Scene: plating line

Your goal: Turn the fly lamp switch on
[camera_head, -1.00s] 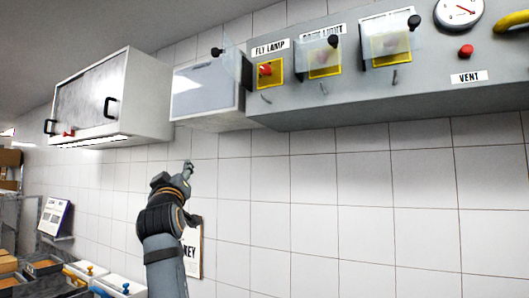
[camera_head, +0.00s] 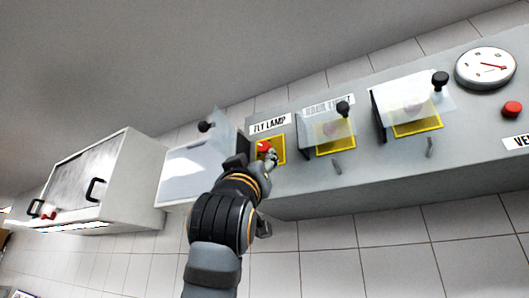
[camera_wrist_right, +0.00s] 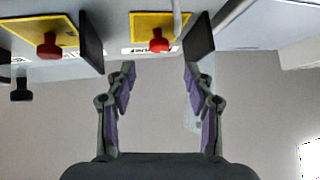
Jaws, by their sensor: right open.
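The fly lamp switch is a red knob (camera_head: 265,146) on a yellow plate (camera_head: 280,156), under the FLY LAMP label (camera_head: 270,123) on the grey panel. Its clear cover (camera_head: 226,128) is swung open to the left. My right gripper (camera_head: 268,160) is at the switch, overlapping the lower part of its plate. In the right wrist view, its two fingers (camera_wrist_right: 146,42) are spread wide, with the red knob (camera_wrist_right: 158,40) between them in the picture. I cannot tell whether either finger touches it. My left gripper is not in view.
Two more switches, with clear covers (camera_head: 326,130) and (camera_head: 410,98), sit to the right on the panel (camera_head: 380,173). Hooks hang below them. A gauge (camera_head: 486,68) and red button (camera_head: 512,109) are farther right. A white cabinet (camera_head: 88,185) stands left.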

